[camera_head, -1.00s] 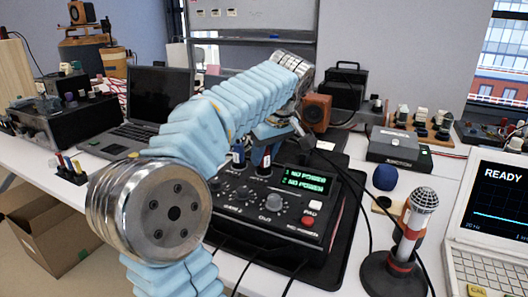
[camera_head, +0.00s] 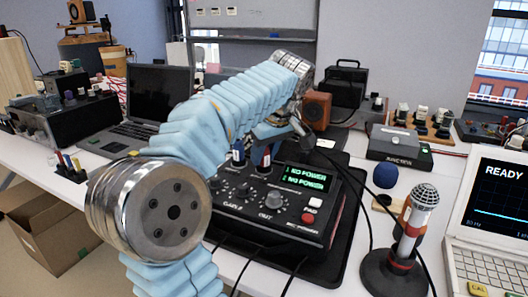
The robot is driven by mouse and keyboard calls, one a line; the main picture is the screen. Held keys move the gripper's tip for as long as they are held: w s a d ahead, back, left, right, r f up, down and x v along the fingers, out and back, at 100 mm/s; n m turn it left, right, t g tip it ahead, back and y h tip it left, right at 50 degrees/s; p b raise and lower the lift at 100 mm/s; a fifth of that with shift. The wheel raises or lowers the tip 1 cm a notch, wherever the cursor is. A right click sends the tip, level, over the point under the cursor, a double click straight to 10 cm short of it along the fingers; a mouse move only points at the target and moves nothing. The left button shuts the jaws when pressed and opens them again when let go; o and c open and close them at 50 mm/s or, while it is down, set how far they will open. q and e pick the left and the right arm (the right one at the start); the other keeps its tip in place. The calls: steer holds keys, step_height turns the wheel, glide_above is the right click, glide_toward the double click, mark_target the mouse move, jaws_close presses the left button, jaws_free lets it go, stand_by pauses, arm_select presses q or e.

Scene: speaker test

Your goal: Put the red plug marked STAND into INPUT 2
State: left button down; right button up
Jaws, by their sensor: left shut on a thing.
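My left arm reaches over the black mixer box (camera_head: 262,208), and its gripper (camera_head: 268,140) points down at the box's back edge. It is shut on a dark plug with a little red on it (camera_head: 266,158), right at the row of sockets. A blue-and-white plug (camera_head: 238,153) stands just to its left. I cannot read the plug's marking or the input labels, and cannot tell whether the held plug is seated. The box's green display (camera_head: 306,178) reads NO POWER on lines 1 and 2. My right gripper is out of view.
A microphone on a stand (camera_head: 408,240) and a laptop-like monitor reading READY (camera_head: 496,205) stand at the right. Black cables run over the box's right side and front. A laptop (camera_head: 150,100) is behind left, with small coloured plugs in a holder (camera_head: 68,163).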

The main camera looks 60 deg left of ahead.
arm_select(q)
steer(key=c, duration=0.8)
jaws_free()
steer(key=shift+p+v, duration=1.6)
steer(key=shift+v, duration=5.3)
